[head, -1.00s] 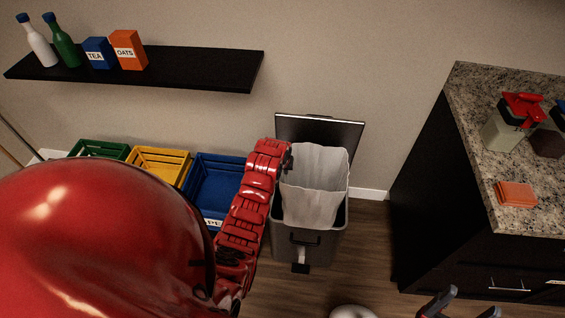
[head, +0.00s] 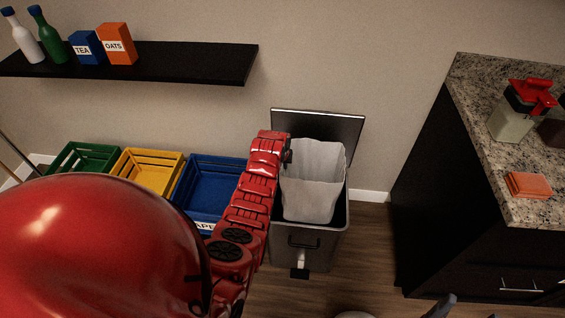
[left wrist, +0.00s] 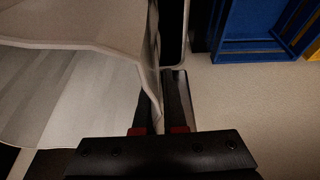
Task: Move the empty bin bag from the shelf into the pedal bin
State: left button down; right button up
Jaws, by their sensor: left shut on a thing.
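The empty bin bag (head: 313,185), whitish and open-topped, hangs upright with its lower part inside the open grey pedal bin (head: 318,244). Its upper part stands above the bin's rim, in front of the raised dark lid (head: 340,127). My left gripper (head: 288,156) is shut on the bag's left upper edge. In the left wrist view the bag (left wrist: 75,85) fills the left side, and its edge runs between the fingers (left wrist: 160,80). The bag's bottom is hidden inside the bin. Of my right gripper (head: 467,309), only two separated fingertips show at the bottom edge.
Green (head: 85,158), yellow (head: 148,170) and blue (head: 208,185) crates stand left of the bin. The black shelf (head: 190,62) holds bottles and boxes. A dark counter (head: 455,190) stands right, bearing an orange block (head: 528,184) and a jug. Floor between bin and counter is clear.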

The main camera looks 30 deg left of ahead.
pick_arm(q)
notch_tip(320, 180, down, 19)
jog(key=w+b, duration=0.1)
jog(key=b, duration=1.4)
jog(key=shift+w+a+f+b, duration=0.15)
jog(key=shift+a+b, duration=0.15)
jog(key=shift+b, duration=0.1)
jog(key=shift+c, duration=0.6)
grip_release()
notch_tip(320, 180, up, 10)
jog(key=p, duration=0.8)
